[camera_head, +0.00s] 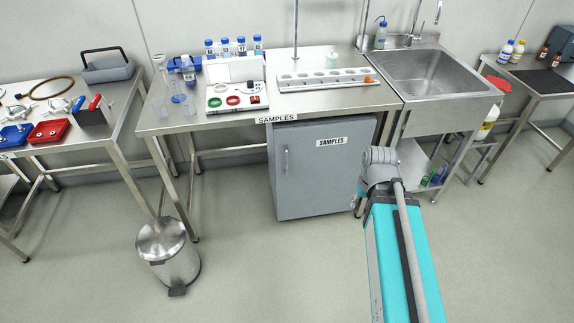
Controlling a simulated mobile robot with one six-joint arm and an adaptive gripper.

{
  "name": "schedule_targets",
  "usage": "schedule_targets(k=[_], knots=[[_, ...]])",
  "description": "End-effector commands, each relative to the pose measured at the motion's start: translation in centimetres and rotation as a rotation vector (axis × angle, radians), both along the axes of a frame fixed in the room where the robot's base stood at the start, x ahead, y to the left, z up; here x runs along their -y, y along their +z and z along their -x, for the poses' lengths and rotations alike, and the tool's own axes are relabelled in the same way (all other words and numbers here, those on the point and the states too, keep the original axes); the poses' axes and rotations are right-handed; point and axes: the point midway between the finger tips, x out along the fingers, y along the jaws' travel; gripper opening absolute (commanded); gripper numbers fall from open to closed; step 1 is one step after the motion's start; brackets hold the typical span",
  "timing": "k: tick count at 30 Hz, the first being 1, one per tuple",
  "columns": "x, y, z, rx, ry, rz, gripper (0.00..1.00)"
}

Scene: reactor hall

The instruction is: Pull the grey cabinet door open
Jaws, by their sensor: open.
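The grey cabinet (318,180) stands under the middle steel table. Its grey door (315,190) faces me and looks shut. A slim vertical handle (286,160) is near the door's left edge, and a white SAMPLES label (331,141) is at its upper right. My teal arm rises from the bottom right, and its grey joint is in front of the cabinet's right edge, hiding part of it. My gripper does not show; I cannot see it at the handle or anywhere else.
A steel pedal bin (168,252) stands on the floor left of the cabinet. The steel table (190,118) above carries bottles, a rack and a white tray. A sink unit (425,80) is at right. The floor before the cabinet is clear.

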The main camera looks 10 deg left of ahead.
Motion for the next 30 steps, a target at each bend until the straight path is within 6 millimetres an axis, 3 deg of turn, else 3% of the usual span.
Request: schedule_targets(k=[1, 12, 30], knots=[[-0.7, -1.2, -0.6, 0.017, 0.018, -0.018, 0.51], [-6.2, -7.1, -5.8, 0.229, 0.231, -0.210, 0.51], [-14.8, -13.6, -14.2, 0.688, 0.474, -0.450, 0.51]])
